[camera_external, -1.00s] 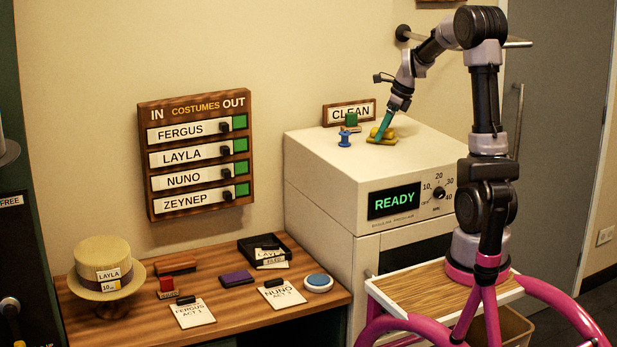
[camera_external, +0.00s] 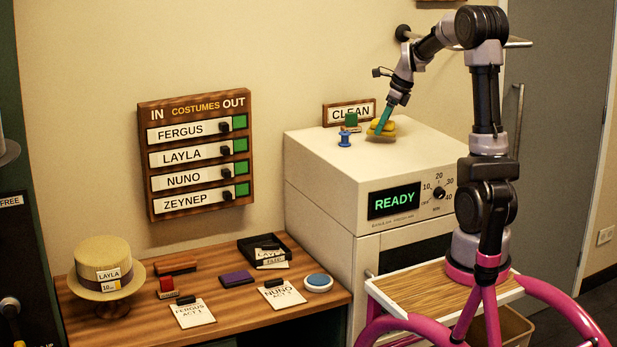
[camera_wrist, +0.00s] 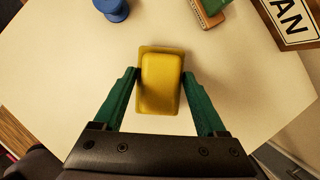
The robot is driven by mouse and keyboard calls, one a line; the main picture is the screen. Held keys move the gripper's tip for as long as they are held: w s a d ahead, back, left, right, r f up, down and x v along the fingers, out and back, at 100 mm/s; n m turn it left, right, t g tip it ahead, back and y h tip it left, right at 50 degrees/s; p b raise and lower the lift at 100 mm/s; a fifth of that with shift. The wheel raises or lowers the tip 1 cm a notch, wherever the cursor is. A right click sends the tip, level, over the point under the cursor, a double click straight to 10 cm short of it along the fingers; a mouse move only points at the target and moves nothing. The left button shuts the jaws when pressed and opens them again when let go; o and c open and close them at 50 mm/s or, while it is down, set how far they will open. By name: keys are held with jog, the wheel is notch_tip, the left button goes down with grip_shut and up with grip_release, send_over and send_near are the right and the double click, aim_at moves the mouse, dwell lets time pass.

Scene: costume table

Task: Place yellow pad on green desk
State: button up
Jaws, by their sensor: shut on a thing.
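The yellow pad (camera_external: 384,127) is over the white top of the READY cabinet, near its back edge. In the wrist view the yellow pad (camera_wrist: 162,82) lies between two green fingers, with its lower rim showing around its raised block. My gripper (camera_external: 386,120) is shut on it and holds it slightly above the surface; the fingers reach its two sides in the wrist view (camera_wrist: 160,76). The desk (camera_external: 235,305) at lower left has a brown wooden top; no green desk top shows.
A blue spool-like piece (camera_external: 344,139) and a green-topped block (camera_external: 351,121) stand close to the pad, before the CLEAN sign (camera_external: 349,112). The desk holds a straw hat (camera_external: 103,262), a purple pad (camera_external: 237,279), a black tray (camera_external: 282,246), cards and a blue round pad (camera_external: 318,281).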

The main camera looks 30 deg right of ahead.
notch_tip(320, 180, up, 8)
jog(key=shift+r, duration=0.15)
notch_tip(320, 180, up, 4)
jog(key=w+a+r+n, duration=0.2)
jog(key=w+a, duration=0.5)
jog(key=a, duration=0.3)
jog(key=n+g+y, duration=0.1)
jog(key=n+g, duration=0.2)
jog(key=n, duration=0.4)
send_over(218, 269)
jog(key=d, duration=0.1)
jog(key=f, duration=5)
jog(key=shift+w+d+f, duration=0.1)
jog(key=shift+d+f, duration=0.1)
jog(key=shift+f, duration=0.05)
jog(key=shift+f, duration=0.1)
